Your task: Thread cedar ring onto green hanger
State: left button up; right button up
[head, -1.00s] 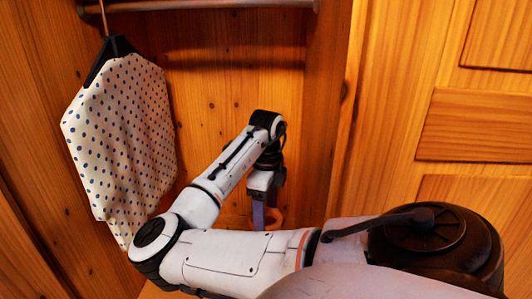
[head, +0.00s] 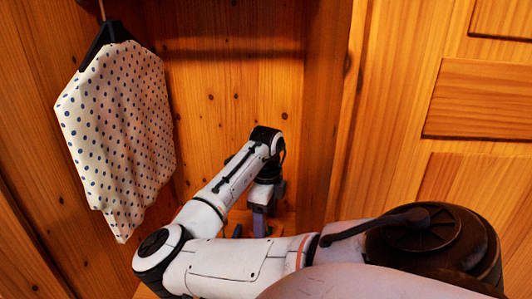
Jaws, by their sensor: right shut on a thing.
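My right gripper (head: 260,218) points down near the back of the wooden wardrobe, partly behind my own forearm. It is shut on the cedar ring, which now is mostly hidden behind the arm and hard to tell from the orange wood. No green hanger is in view. The only hanger in view is a black one (head: 106,38) at the upper left, and it carries a white dotted garment (head: 118,125). My left gripper is not in view.
The wardrobe's back wall (head: 235,95) is bare above my gripper. The dotted garment hangs left of my right arm, apart from it. A panelled wooden door (head: 475,100) stands at the right.

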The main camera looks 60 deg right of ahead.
jog(key=shift+f, duration=0.25)
jog(key=o, duration=1.1)
notch_tip(320, 180, up, 10)
jog(key=shift+r, duration=0.2)
dwell(0.3)
